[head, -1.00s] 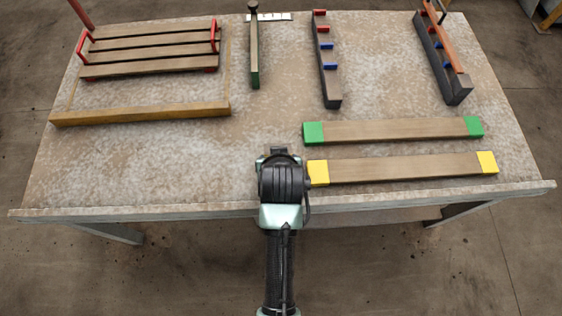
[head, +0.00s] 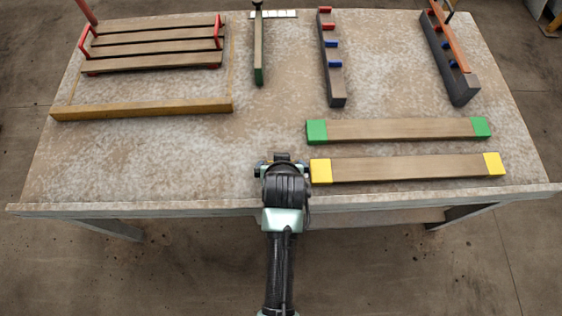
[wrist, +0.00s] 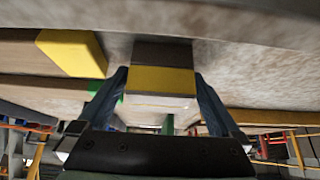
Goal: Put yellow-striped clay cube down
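The yellow-striped clay cube (wrist: 162,80) sits between the two fingers of my gripper (wrist: 161,90) in the wrist view. It is dark grey-brown with a yellow band, and the fingers appear to press on its two sides. In the head view my gripper (head: 283,168) is over the table's front part, just left of the yellow-ended beam. Only a dark bit of the cube (head: 282,157) shows there, past my wrist. I cannot tell whether the cube's underside touches the table (head: 180,165).
The yellow-ended beam (head: 410,168) lies close right of my gripper, with a green-ended beam (head: 400,130) behind it. A slatted rack (head: 155,48) and wooden strip (head: 140,110) are back left. Upright-lying bars (head: 333,75) stand farther back. The table left of my gripper is clear.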

